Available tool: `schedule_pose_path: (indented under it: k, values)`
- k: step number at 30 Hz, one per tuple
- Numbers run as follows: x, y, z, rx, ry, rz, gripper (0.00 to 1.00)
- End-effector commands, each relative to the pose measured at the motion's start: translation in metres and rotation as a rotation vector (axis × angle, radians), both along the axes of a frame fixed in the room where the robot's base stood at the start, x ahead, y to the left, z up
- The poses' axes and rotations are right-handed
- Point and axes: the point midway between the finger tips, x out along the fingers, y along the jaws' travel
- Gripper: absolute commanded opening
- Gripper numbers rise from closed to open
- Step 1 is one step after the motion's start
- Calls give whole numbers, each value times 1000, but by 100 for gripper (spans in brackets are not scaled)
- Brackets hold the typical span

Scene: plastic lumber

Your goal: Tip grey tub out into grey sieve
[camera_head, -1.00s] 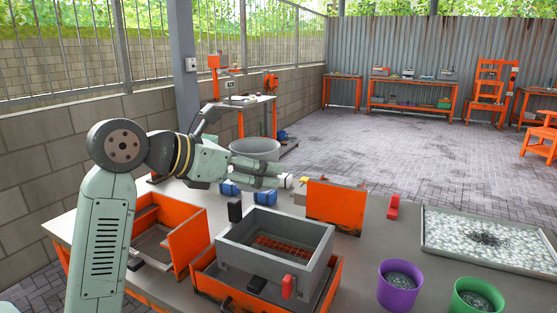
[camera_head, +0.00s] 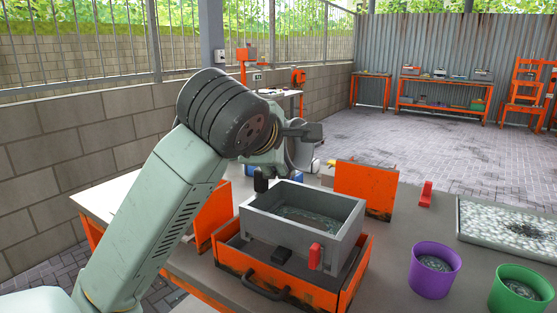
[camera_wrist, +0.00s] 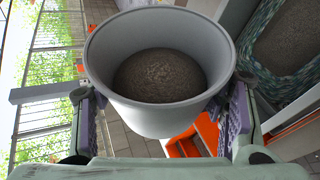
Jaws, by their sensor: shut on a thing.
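My gripper (camera_wrist: 160,98) is shut on the grey tub (camera_wrist: 160,122), with one finger on each side of its wall. The wrist view looks into the tub's round mouth, and grey-brown grainy stuff covers its bottom. In the head view my arm hides most of the gripper and tub; a grey rounded part (camera_head: 301,155) shows behind the sieve's far side. The grey sieve (camera_head: 283,233) is a rectangular box in an orange frame. Greenish-grey flakes (camera_head: 315,217) lie inside it. The wrist view shows flakes around a darker patch (camera_wrist: 292,38) at upper right.
An upright orange panel (camera_head: 366,190) stands behind the sieve's right side. A purple bucket (camera_head: 434,275) and a green bucket (camera_head: 521,293) stand at the right, near a tray of pale flakes (camera_head: 480,222). A small red block (camera_head: 426,194) sits on the bench.

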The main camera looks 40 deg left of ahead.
Motion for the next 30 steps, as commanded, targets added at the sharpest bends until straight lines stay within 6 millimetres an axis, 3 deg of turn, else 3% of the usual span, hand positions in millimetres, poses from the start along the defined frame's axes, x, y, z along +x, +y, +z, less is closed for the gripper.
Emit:
schedule_pose_path:
  k: [21, 30]
  values:
    - [4, -22, 5, 527, 105, 1, 34]
    - [5, -27, 11, 632, 126, 0, 34]
